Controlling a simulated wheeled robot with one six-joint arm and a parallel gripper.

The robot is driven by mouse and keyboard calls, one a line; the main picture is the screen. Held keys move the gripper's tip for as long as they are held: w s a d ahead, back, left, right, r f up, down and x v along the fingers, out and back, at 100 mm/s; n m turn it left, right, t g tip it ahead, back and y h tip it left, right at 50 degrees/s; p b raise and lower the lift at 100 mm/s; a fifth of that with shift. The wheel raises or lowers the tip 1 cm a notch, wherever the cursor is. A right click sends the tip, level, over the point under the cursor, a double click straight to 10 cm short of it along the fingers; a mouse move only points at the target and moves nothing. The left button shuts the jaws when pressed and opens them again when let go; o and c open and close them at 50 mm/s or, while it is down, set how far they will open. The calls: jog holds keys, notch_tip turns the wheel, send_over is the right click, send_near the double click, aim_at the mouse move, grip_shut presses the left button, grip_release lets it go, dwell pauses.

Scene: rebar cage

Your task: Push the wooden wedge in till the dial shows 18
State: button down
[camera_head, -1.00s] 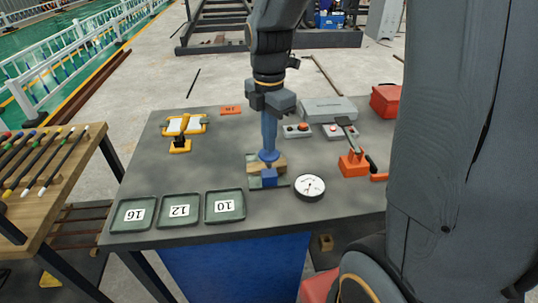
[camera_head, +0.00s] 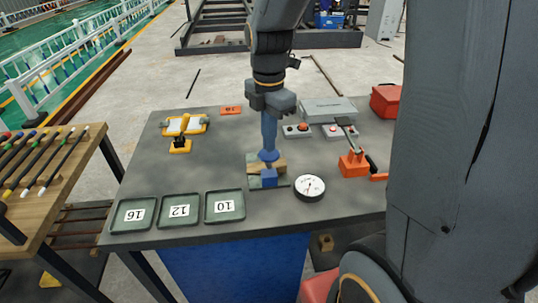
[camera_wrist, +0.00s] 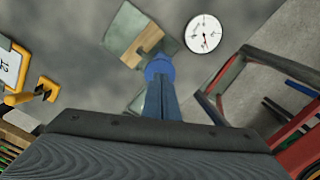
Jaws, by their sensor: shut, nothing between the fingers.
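The wooden wedge (camera_head: 256,168) lies in a small green-based fixture with a blue block (camera_head: 269,178) at its near side. In the wrist view the tan wedge (camera_wrist: 149,38) shows against the green plate (camera_wrist: 122,32). My gripper (camera_head: 268,155) points down, shut and empty, with its blue tips at the wedge. In the wrist view my gripper (camera_wrist: 160,68) hides part of the wedge's end, and I cannot tell whether they touch. The round white dial (camera_head: 310,186) sits right of the fixture and also shows in the wrist view (camera_wrist: 203,34). Its reading is too small to tell.
Green trays marked 16 (camera_head: 133,214), 12 (camera_head: 180,209) and 10 (camera_head: 224,205) line the front left. An orange lever device (camera_head: 354,163) and button boxes (camera_head: 297,131) stand to the right.

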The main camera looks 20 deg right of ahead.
jog(key=shift+f+b, duration=0.3)
jog(key=shift+f, duration=0.35)
dwell(0.5)
jog(key=shift+r, duration=0.15)
dwell(0.4)
notch_tip(320, 180, up, 7)
jog(key=p, duration=0.6)
jog(key=shift+f, duration=0.2)
dwell(0.3)
jog(key=shift+s+f+m, duration=0.25)
jog(key=shift+f+m, duration=0.05)
jog(key=shift+m, duration=0.3)
jog(key=s+f+m+t+b, duration=0.1)
jog(key=s+f+m+b, duration=0.5)
jog(key=m, duration=1.4)
notch_tip(320, 180, down, 4)
jog(key=shift+s+f+m+b, duration=0.1)
jog(key=shift+s+m+b, duration=0.25)
jog(key=shift+s, duration=0.9)
